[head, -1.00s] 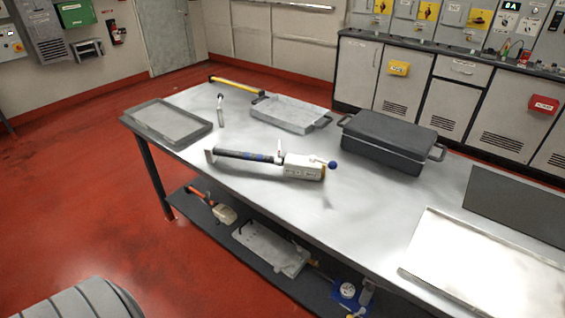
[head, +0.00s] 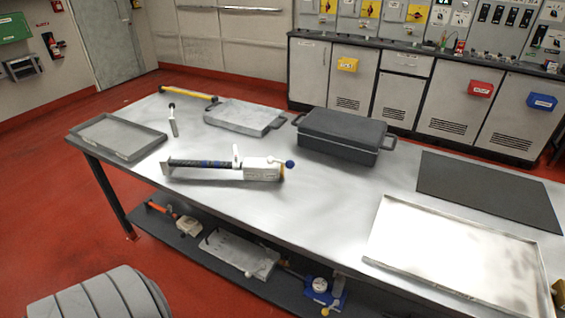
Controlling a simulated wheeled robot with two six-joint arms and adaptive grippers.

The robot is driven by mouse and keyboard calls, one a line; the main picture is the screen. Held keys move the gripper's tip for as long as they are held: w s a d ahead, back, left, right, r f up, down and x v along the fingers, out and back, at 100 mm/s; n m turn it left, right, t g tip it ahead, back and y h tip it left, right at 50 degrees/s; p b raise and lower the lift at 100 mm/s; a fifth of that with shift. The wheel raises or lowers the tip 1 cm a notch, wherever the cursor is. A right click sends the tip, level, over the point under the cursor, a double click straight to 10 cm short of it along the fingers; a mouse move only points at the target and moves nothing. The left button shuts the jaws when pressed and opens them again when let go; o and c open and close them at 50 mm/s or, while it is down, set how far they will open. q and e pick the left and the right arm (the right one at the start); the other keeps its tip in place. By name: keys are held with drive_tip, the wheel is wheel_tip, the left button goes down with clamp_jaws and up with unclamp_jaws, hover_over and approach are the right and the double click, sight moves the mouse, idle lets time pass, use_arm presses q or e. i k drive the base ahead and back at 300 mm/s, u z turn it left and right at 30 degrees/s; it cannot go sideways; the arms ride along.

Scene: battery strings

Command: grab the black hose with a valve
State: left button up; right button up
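A black tube (head: 205,164) with blue marks lies on the metal table in the head view, left of the middle. Its right end joins a white block (head: 262,168) with a blue ball knob (head: 290,163). A white upright piece stands near the joint, and a pale end piece is at the left. It looks most like the black hose with a valve, but I cannot be sure. Nothing touches it. Neither of my grippers is in view.
The metal table (head: 330,205) also bears a grey tray (head: 150,143), a shallow pan (head: 240,117), a dark lidded case (head: 345,130), a black mat (head: 490,190) and a bright tray (head: 380,225). A small handled tool (head: 173,125) stands behind the tube. The lower shelf (head: 185,240) holds several tools.

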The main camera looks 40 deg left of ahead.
sight(253, 168)
drive_tip(key=z, duration=1.9)
drive_tip(key=k, duration=1.25)
drive_tip(key=u, duration=1.55)
